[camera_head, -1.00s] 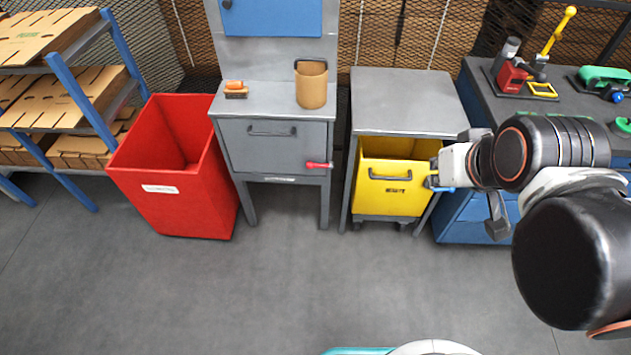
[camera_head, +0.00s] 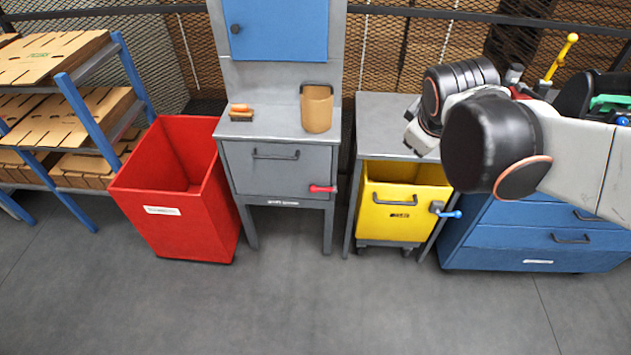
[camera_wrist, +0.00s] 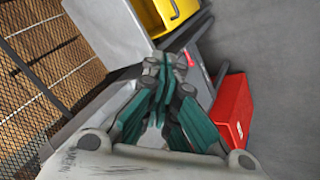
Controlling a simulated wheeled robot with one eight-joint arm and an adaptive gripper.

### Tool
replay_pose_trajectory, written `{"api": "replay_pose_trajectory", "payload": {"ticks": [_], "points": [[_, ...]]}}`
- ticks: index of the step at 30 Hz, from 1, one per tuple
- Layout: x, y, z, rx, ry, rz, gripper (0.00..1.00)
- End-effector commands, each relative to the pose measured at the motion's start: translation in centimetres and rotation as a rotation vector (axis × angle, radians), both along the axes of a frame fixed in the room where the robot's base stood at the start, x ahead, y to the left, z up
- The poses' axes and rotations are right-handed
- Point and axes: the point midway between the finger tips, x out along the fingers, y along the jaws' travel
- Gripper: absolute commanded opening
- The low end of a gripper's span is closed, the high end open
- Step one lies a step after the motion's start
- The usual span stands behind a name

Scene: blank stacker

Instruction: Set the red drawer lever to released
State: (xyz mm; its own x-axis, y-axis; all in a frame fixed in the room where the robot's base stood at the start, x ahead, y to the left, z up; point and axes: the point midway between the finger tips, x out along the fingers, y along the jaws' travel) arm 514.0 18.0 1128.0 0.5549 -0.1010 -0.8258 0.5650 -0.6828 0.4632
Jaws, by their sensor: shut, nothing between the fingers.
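The red drawer lever (camera_head: 322,189) is on the right part of the grey drawer front (camera_head: 280,172), below and right of its handle. It lies about level. The drawer looks shut. My gripper (camera_wrist: 165,62) shows in the wrist view with its teal-padded fingers together and nothing between them. In the head view my wrist is over the grey table to the right of the drawer cabinet, apart from the lever. My fingers are not clearly visible there. A small red spot near the fingertips in the wrist view may be the lever, but I cannot tell.
A yellow bin (camera_head: 398,215) with a blue lever (camera_head: 452,214) stands under the grey table (camera_head: 378,120). A red bin (camera_head: 165,225) stands left of the cabinet. A tan cup (camera_head: 316,112) and a brush (camera_head: 241,114) sit on the cabinet ledge. The front floor is clear.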

Motion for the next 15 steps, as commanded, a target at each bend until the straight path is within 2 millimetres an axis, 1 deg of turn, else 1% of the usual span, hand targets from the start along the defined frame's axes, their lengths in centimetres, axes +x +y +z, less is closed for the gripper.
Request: {"api": "replay_pose_trajectory", "payload": {"ticks": [1,3,11,15], "points": [[1.3,0.4,-0.5,-0.035,0.007,0.041,0.0],[2.8,0.8,-1.1,-0.087,0.015,0.1,0.0],[8.3,2.6,-4.3,-0.279,0.051,0.316,0.0],[11.1,3.8,-6.5,-0.384,0.073,0.435,0.0]]}}
